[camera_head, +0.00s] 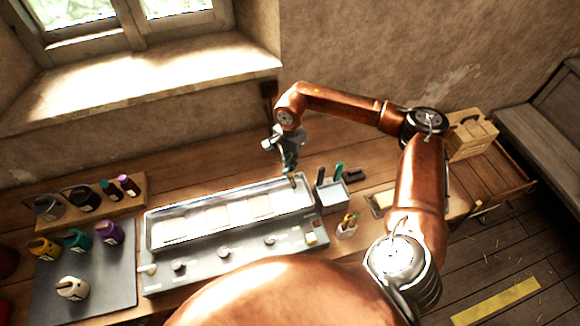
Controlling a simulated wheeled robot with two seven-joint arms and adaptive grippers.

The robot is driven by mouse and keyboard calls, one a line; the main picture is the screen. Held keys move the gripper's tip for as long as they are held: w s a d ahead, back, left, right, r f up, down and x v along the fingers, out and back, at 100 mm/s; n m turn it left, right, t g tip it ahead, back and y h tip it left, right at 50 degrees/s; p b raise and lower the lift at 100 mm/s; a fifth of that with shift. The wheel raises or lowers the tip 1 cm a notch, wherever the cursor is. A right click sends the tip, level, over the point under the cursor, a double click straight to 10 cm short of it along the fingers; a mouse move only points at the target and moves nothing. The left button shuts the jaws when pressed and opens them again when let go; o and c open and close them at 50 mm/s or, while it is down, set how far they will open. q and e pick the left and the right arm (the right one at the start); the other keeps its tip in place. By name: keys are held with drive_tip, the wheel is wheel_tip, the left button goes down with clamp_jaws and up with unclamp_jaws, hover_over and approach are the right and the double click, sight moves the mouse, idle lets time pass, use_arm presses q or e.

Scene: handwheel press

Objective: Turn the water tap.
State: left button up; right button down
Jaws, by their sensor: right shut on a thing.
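My right gripper (287,158) hangs from the copper arm at the back right corner of a long metal trough (150,232). It points down and is shut on the water tap, which is mostly hidden by the fingers. A small brownish piece (292,181), seemingly the tap's spout, shows just below the fingertips over the trough's rim. How far the tap is turned cannot be told. My left gripper is out of view.
Left of the trough, a dark mat (100,288) holds several small pots, with a wooden rack (135,191) of jars behind. A grey holder (330,196) with tools stands right of the trough. A wooden box (472,138) is further right. The wall and window sill are close behind.

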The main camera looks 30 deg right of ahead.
drive_tip(key=shift+n+b, duration=0.95)
drive_tip(key=shift+n, duration=0.45)
drive_tip(key=c, duration=2)
unclamp_jaws()
drive_tip(key=shift+c, duration=0.2)
wheel_tip(320, 180, up, 12)
